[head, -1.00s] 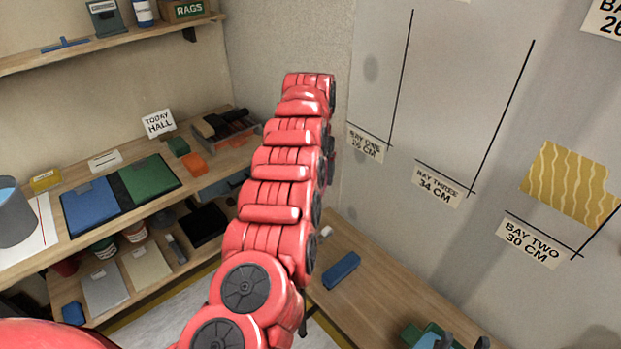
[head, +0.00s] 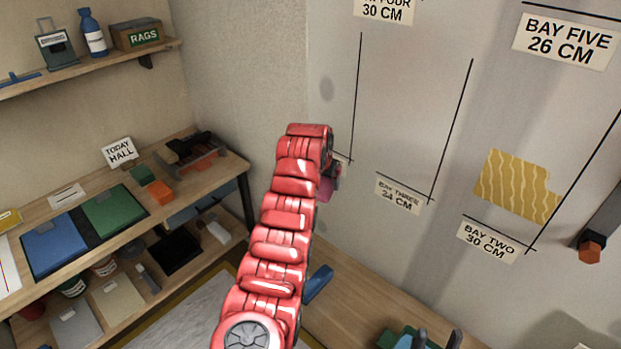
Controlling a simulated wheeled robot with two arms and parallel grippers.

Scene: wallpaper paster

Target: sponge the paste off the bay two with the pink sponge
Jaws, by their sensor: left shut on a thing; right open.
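A mustard patch with pale wavy lines (head: 512,187) is on the wall above the bay two label (head: 487,241). Its upper right corner is stepped. I cannot tell whether it is paper or paste; no separate paste shows there. My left gripper (head: 331,177) is at the far end of my red arm, mostly hidden behind it. It is shut on the pink sponge (head: 327,190), of which only a small part shows, well left of bay two. My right gripper (head: 437,341) is at the bottom edge, with two dark fingertips apart and nothing seen between them.
A bench runs along the wall below, with a blue block (head: 318,284) and a green object (head: 393,337) on it. A dark bar with an orange-brown end (head: 590,248) is right of bay two. Shelves with trays (head: 112,210) stand left. The wall before bay two is clear.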

